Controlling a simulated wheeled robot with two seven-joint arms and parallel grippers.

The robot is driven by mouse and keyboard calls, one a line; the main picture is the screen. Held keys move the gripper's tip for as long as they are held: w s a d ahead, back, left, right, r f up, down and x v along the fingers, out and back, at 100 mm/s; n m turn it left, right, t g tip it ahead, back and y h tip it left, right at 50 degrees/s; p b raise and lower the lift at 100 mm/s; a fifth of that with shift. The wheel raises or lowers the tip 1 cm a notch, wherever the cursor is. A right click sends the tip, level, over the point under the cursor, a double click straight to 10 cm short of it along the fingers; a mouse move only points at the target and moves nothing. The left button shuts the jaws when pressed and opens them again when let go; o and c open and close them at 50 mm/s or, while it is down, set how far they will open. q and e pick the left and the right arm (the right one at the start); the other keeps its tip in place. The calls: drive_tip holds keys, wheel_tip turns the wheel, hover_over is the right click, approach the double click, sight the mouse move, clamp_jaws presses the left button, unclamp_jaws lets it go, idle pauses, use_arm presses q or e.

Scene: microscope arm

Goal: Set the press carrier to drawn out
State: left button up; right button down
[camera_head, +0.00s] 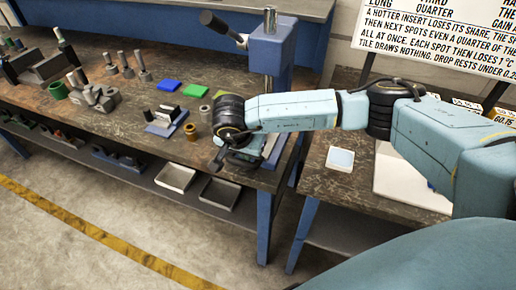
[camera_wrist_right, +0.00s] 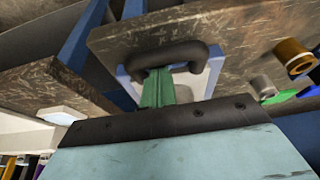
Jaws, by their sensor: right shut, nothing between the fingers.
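The blue press (camera_head: 270,48) stands at the right end of the workbench, with a dark-gripped lever at its upper left. My right gripper (camera_head: 234,158) is low at the front of its base, shut and empty. My left gripper is not in view.
Brass cylinders (camera_head: 191,132), a small blue stand (camera_head: 165,122) and coloured blocks (camera_head: 168,86) lie left of the press. Two trays (camera_head: 219,192) rest on the lower shelf. A side table with a pale tile (camera_head: 340,159) stands right, across a gap.

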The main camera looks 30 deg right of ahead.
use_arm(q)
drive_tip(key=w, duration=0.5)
use_arm(e)
drive_tip(key=shift+s+a, duration=0.2)
drive_tip(key=shift+a, duration=0.05)
drive_tip(key=shift+r, duration=0.15)
drive_tip(key=shift+a+r+p, duration=0.1)
drive_tip(key=shift+r+p, duration=0.1)
drive_tip(key=shift+p, duration=0.1)
use_arm(q)
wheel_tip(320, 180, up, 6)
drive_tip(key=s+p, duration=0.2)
drive_tip(key=p, duration=0.3)
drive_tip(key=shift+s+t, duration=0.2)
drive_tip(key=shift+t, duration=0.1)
use_arm(e)
drive_tip(key=v, duration=0.9)
drive_tip(key=shift+r, duration=0.15)
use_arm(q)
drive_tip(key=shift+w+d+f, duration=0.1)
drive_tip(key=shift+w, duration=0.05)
use_arm(e)
drive_tip(key=shift+s, duration=0.1)
